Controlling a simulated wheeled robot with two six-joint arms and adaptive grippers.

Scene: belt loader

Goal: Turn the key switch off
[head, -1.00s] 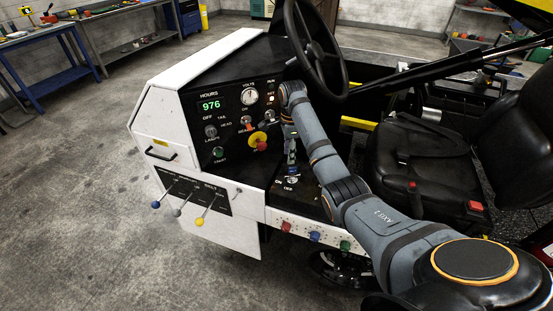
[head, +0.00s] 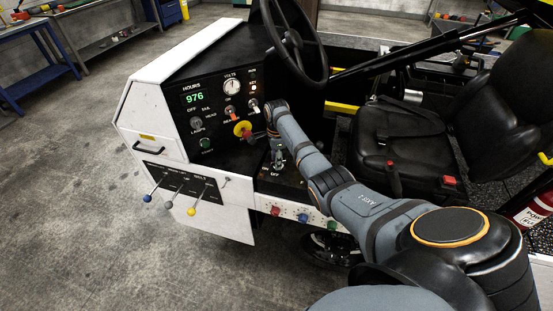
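The black dash of the belt loader (head: 222,152) faces me in the head view. A low ledge right of it carries a small control with an OFF label (head: 275,174). My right gripper (head: 278,164) points down at this control and hides most of it. I cannot tell whether this is the key switch, which way it is turned, or whether the gripper touches it. The fingers are too small and dark to show open or shut. The upper right of the dash has small switches (head: 254,106), partly beside my wrist. My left gripper is not in view.
A red and yellow stop button (head: 242,129) and the hours display (head: 194,98) are on the dash. The steering wheel (head: 290,42) is above my wrist. The black seat (head: 400,145) is to the right. Several levers (head: 191,211) stick out at lower left.

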